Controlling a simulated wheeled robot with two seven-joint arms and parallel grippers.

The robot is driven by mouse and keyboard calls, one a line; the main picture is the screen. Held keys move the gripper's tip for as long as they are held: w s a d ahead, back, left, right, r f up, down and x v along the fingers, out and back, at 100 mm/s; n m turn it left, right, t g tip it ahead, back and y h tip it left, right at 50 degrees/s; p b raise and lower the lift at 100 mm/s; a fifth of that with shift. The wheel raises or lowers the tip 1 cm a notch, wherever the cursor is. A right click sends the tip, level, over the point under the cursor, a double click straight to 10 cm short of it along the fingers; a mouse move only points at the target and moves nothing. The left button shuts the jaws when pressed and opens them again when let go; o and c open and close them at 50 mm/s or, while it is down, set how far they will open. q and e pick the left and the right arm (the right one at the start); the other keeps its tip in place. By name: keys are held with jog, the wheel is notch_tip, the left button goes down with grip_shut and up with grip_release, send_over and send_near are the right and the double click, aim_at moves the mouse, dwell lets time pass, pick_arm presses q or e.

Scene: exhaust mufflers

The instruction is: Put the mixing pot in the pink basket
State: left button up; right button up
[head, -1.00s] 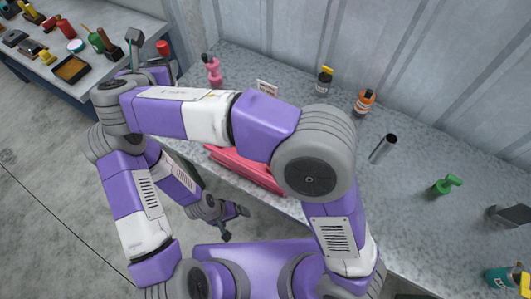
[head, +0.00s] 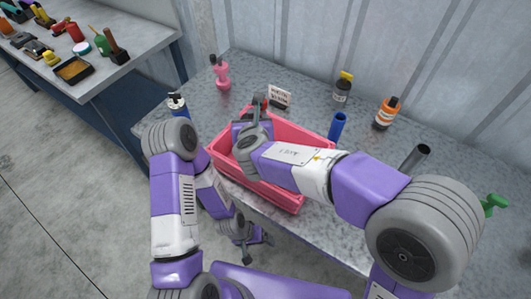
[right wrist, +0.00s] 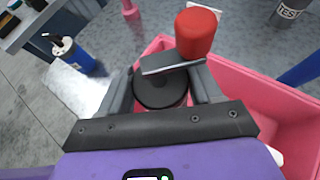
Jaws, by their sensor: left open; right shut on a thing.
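The pink basket (head: 285,194) stands on the grey table, partly covered by my right arm; it also shows in the right wrist view (right wrist: 286,104). My right gripper (head: 257,113) is over the far left part of the basket. In the right wrist view my right gripper (right wrist: 163,84) is shut on the mixing pot (right wrist: 158,90), a dark round body with a red cylindrical part (right wrist: 197,32). Its underside is hidden, so I cannot tell whether it touches the basket. My left gripper (head: 249,238) is open and empty, low in front of the table.
A small sign (head: 280,96) stands behind the basket. A blue cylinder (head: 337,127), a dark bottle (head: 342,89), an orange bottle (head: 386,113) and a metal tube (head: 414,158) stand to the right. A pink bottle (head: 221,73) stands behind left. Another table (head: 120,78) is at far left.

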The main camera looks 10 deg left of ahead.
notch_tip(320, 180, down, 7)
jog(key=b, duration=0.3)
jog(key=shift+w, duration=0.1)
jog(key=shift+f, duration=0.2)
jog(key=o, duration=1.1)
jog(key=shift+o, duration=0.2)
